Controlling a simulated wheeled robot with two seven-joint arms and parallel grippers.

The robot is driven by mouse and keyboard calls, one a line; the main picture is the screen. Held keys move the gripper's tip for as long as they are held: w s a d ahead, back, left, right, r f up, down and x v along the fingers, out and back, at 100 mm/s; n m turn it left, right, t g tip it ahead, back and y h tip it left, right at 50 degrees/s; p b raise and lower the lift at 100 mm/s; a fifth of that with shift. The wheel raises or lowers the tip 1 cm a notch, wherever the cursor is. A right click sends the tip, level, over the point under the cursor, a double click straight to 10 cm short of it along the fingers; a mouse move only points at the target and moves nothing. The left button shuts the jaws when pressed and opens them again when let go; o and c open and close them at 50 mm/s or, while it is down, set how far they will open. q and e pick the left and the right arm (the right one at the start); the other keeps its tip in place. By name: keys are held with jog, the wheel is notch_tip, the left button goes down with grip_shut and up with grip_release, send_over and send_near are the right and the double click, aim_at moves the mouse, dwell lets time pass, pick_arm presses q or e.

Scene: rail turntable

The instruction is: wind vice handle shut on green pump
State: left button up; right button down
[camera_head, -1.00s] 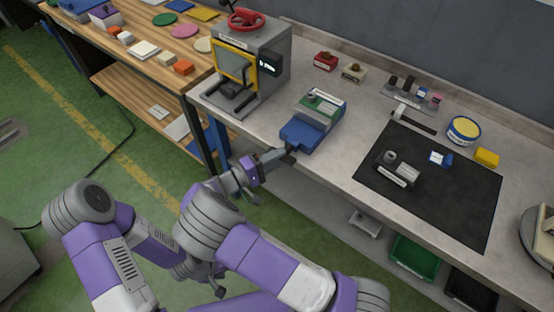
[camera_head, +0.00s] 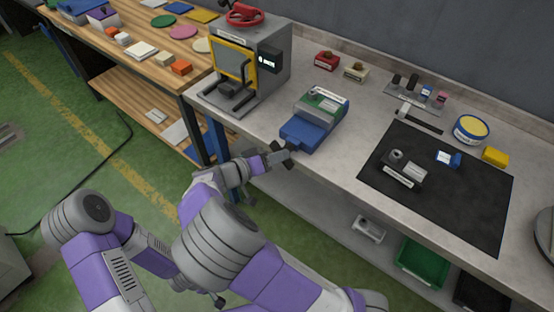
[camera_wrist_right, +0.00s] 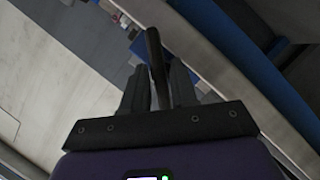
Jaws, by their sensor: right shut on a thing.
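The blue vice (camera_head: 305,136) stands at the front edge of the grey bench. The green pump (camera_head: 323,102), green and grey with a white label, sits in the top of the vice. My right gripper (camera_head: 284,154) is at the front of the vice, just off the bench edge, shut on the dark vice handle. In the right wrist view the dark handle bar (camera_wrist_right: 156,55) stands between the two fingers (camera_wrist_right: 155,88). The handle's joint with the vice is mostly hidden by the gripper. My left gripper is not in view.
A grey press (camera_head: 243,65) with a red wheel stands left of the vice. A black mat (camera_head: 460,195) with a small grey part (camera_head: 400,170) lies to the right. A green bin (camera_head: 422,262) is on the lower shelf. The bench between vice and mat is clear.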

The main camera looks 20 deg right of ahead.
jog(key=shift+m+b, duration=0.3)
jog(key=shift+m, duration=0.1)
jog(key=c, duration=1.1)
grip_release()
jog(key=p+v, duration=0.1)
jog(key=v, duration=0.6)
jog(key=shift+s+a+r+p, duration=0.15)
jog(key=shift+s+a+p, duration=0.1)
jog(key=shift+p, duration=0.15)
